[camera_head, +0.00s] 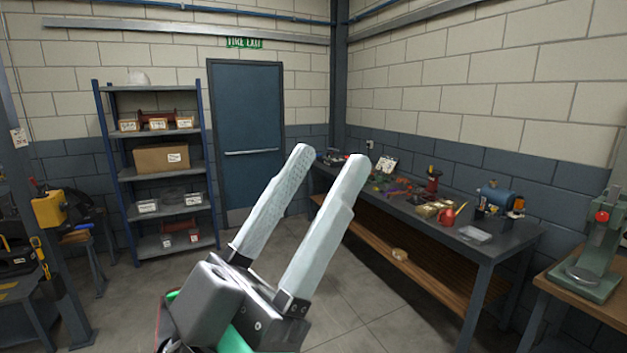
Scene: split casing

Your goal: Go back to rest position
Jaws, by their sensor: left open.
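My left gripper (331,158) rises from the bottom middle of the head view, with its two long pale fingers pointing up and slightly right. The fingers are apart and nothing is between them; the gripper is open and empty. Its dark body and a green part show at the bottom edge. My right gripper is not in view. No split casing shows in this view.
A long workbench (485,246) with tools and a red oil can (449,215) runs along the right wall. A green press (597,250) stands at far right. A shelf rack (167,175) and a blue door (247,130) are at the back. The middle floor (345,290) is clear.

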